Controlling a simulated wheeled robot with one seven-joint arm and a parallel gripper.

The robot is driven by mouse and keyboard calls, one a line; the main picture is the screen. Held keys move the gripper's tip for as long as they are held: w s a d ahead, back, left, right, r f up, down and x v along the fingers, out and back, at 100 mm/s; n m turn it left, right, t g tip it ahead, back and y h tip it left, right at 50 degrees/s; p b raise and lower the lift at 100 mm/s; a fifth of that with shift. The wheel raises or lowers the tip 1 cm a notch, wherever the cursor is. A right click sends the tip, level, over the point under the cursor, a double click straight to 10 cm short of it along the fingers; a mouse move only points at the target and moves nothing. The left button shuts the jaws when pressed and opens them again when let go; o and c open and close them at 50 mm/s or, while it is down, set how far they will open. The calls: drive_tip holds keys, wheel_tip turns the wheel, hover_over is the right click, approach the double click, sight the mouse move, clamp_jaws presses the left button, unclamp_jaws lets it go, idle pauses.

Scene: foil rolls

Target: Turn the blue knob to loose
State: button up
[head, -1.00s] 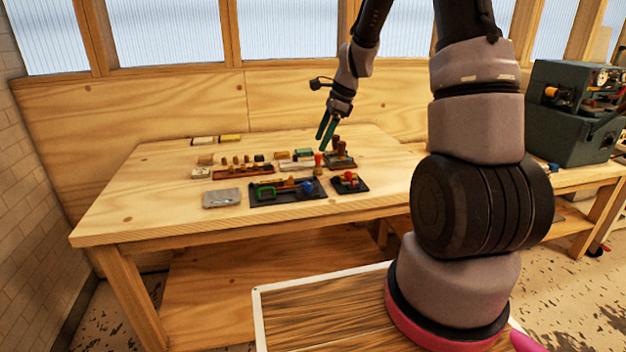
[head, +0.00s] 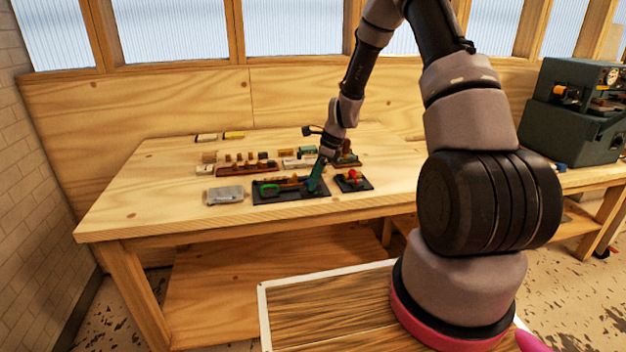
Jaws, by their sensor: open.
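A dark base plate (head: 291,197) lies near the front of the wooden table. It carries a green loop-shaped part (head: 267,190) at its left and an orange-brown bar along the middle. My gripper (head: 312,188) points down at the right end of this plate, its teal fingers open. The fingers are at the place of the blue knob and cover most or all of it. I cannot tell whether they touch it or which way the knob is turned.
A small dark plate with a red knob (head: 353,175) sits close to the right of my gripper. A grey tray (head: 225,195) lies to the left. Several small parts and a brown rack (head: 247,169) stand behind. The table's left side is clear.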

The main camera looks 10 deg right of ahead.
drive_tip(key=shift+a+f, duration=0.15)
drive_tip(key=shift+f, duration=0.1)
clamp_jaws()
